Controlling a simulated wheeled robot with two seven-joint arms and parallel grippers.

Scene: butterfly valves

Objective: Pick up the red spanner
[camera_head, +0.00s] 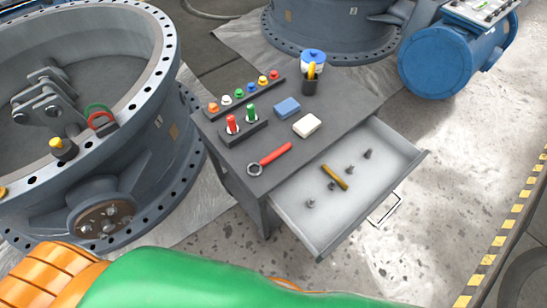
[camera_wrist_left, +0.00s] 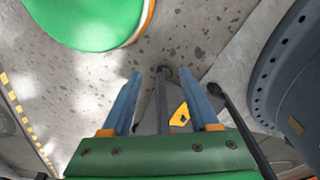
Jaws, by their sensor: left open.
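The red spanner (camera_head: 272,156) lies flat on the grey cabinet top (camera_head: 228,170), near its front left edge. Its red handle points up and right, and its dark ring end is at the lower left. Nothing touches it. My left gripper (camera_wrist_left: 161,76) shows in the left wrist view with its two blue fingers apart and nothing clearly held between them. That view looks over speckled floor, and the spanner is not in it. The left gripper's fingers do not show in the head view. My right gripper is in neither view.
An open drawer (camera_head: 402,142) holds a brass-coloured piece (camera_head: 334,177) and several bolts. Red and green pieces stand in a dark block (camera_head: 245,132) behind the spanner. A white block (camera_head: 307,125), blue block (camera_head: 287,107) and dark cup (camera_head: 309,87) stand nearby. A large valve ring (camera_head: 165,110) is left.

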